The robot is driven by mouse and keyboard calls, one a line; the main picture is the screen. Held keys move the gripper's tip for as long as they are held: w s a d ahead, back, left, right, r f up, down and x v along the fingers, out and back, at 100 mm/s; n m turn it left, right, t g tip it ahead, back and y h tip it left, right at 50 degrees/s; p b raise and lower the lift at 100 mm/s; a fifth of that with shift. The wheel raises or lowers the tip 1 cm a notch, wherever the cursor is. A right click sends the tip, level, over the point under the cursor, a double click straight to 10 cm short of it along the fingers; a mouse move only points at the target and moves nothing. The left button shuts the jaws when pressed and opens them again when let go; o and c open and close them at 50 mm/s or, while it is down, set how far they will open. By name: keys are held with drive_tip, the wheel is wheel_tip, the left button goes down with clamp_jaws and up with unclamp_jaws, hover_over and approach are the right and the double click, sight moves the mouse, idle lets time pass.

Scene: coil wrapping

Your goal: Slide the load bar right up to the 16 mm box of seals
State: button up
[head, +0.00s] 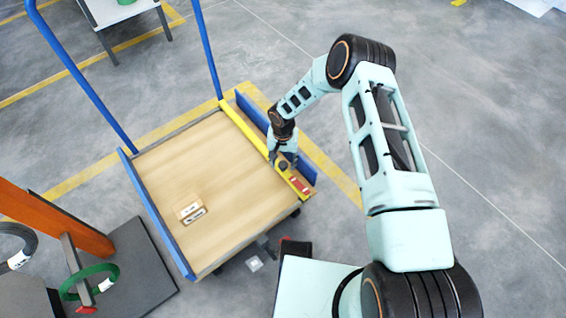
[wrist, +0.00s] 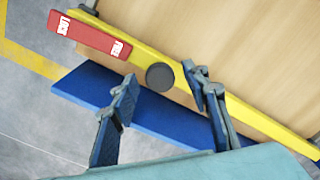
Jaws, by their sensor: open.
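The yellow load bar (head: 250,128) lies along the right side of a wooden cart deck, near the blue right side rail. In the wrist view the bar (wrist: 203,95) crosses diagonally, with a dark round knob (wrist: 160,76) and a red lettered plate (wrist: 90,34) on it. The small cardboard box of seals (head: 190,211) with white labels sits on the deck's left-front part, well apart from the bar; its size marking is too small to read. My gripper (wrist: 165,108) is open at the bar, its fingers on either side of the knob's position. In the head view, my gripper (head: 285,161) partly hides the bar.
The deck (head: 205,165) between bar and box is bare. A blue left rail (head: 155,215) and blue posts bound the cart. An orange post (head: 50,220) with hanging coils, including a green one (head: 88,281), stands at the left front.

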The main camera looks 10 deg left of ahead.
clamp_jaws()
idle(0.4)
